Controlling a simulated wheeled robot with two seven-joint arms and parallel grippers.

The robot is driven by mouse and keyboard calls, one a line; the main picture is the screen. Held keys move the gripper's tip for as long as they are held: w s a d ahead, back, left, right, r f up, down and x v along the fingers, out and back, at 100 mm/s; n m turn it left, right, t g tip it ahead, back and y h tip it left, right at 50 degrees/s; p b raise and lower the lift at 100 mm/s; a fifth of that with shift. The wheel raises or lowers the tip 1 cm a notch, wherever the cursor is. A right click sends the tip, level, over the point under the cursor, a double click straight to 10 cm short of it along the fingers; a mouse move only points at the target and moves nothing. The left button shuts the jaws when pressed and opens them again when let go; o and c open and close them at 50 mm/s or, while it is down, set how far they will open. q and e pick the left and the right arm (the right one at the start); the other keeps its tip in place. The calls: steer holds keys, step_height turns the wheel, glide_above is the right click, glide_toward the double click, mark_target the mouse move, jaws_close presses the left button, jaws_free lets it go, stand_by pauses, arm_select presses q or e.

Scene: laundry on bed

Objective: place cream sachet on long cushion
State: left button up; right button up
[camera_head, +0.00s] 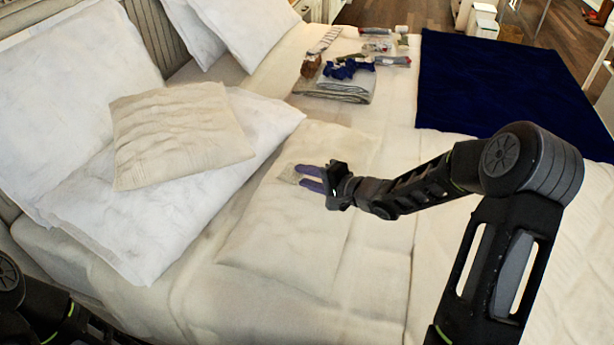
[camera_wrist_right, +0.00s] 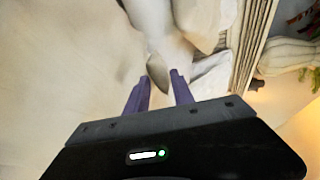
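A small greyish-cream sachet (camera_head: 289,175) shows at the fingertips of my right gripper (camera_head: 306,177). It also shows in the right wrist view (camera_wrist_right: 157,70), between and just beyond the tips. The two purple fingers stand apart, and I see no clear grip on the sachet. Whether the sachet touches the cushion or a finger is hard to tell. Below lies a long, flat cream cushion (camera_head: 285,235), stretched across the bed in front of the pillows; the gripper is over its middle right part. My left arm shows at the bottom left, its gripper out of view.
A square cream cushion (camera_head: 180,133) rests on a large white pillow (camera_head: 215,190). Folded cloths (camera_head: 338,86) and several small items lie at the back. A dark blue blanket (camera_head: 500,85) covers the back right. The bed's front right is clear apart from my arm.

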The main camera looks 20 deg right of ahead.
steer(key=shift+f, duration=0.1)
steer(key=shift+s+d+r, duration=0.15)
steer(key=shift+r, duration=0.2)
steer(key=p+v, duration=0.1)
steer(key=v, duration=1)
steer(key=shift+s+p, duration=0.3)
steer(key=shift+p, duration=0.05)
steer(key=shift+d+r, duration=0.1)
steer(key=shift+r, duration=0.05)
